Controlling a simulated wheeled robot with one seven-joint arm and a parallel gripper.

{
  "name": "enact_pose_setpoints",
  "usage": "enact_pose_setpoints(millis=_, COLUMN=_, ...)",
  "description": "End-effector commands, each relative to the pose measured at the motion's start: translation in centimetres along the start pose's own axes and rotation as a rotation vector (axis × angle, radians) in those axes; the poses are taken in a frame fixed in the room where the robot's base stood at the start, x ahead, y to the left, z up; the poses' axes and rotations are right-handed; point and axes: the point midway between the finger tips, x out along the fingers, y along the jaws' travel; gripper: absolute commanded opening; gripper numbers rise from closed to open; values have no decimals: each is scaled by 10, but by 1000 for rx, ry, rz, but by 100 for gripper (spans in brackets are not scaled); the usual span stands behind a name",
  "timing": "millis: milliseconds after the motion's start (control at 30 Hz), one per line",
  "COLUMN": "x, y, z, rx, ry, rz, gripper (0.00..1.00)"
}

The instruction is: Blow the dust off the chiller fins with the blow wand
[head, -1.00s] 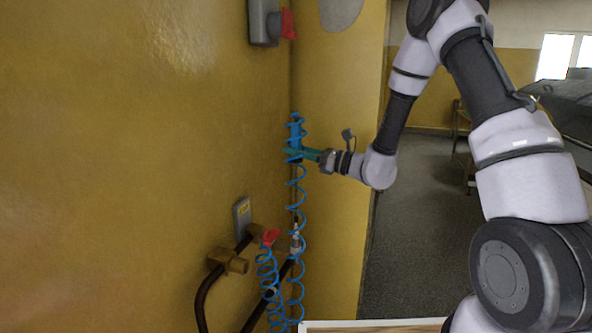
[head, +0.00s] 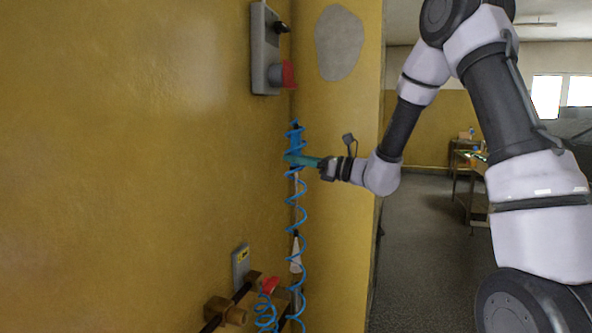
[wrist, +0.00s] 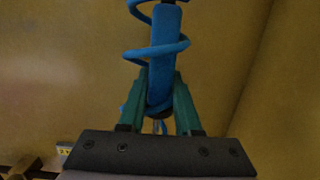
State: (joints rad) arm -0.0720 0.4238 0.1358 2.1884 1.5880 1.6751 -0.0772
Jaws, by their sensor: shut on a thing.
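My gripper (head: 294,159) has teal fingers and is shut on the blue handle of the blow wand (head: 295,139), close to the yellow wall corner. In the wrist view the blow wand's handle (wrist: 164,50) stands upright between the two fingers. A coiled blue hose (head: 302,215) loops around the handle and hangs down below it. A thin pale length shows below my gripper inside the coils. The wand's nozzle end is hard to make out. No chiller fins are recognisable in either view.
Brass pipe fittings (head: 226,311) and a red valve handle (head: 270,285) are low on the wall. Open floor (head: 425,250) lies right of the yellow column, with a table (head: 468,170) further back.

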Motion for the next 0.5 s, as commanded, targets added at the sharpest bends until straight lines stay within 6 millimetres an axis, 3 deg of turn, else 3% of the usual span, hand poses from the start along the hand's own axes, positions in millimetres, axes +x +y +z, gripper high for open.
enact_pose_setpoints(millis=500, x=8, y=0, z=53, rx=-3, ry=-2, rz=1, gripper=0)
